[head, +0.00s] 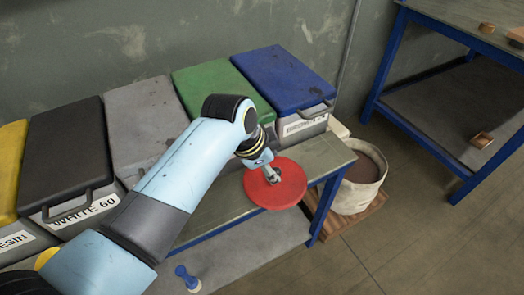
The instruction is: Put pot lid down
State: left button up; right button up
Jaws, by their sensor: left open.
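A round red disc, the likely pot lid (289,187), lies at the right end of the bench (222,204), and part of it seems to reach past the front edge. My left gripper (272,178) is directly above the disc's middle, pointing down at it. It is open. The fingertips are small in the picture, and I cannot tell whether they touch the disc. My right gripper is out of view.
Bins with yellow, black, grey, green (215,88) and blue (283,79) lids line the back of the bench. A blue-framed table (452,22) is further right. A blue-and-white object (188,278) is on the lower shelf.

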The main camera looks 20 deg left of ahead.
pick_arm(q)
jog(key=v, duration=0.8)
jog(key=shift+p, duration=0.45)
jog(key=shift+r, duration=0.1)
jog(key=shift+s, duration=0.1)
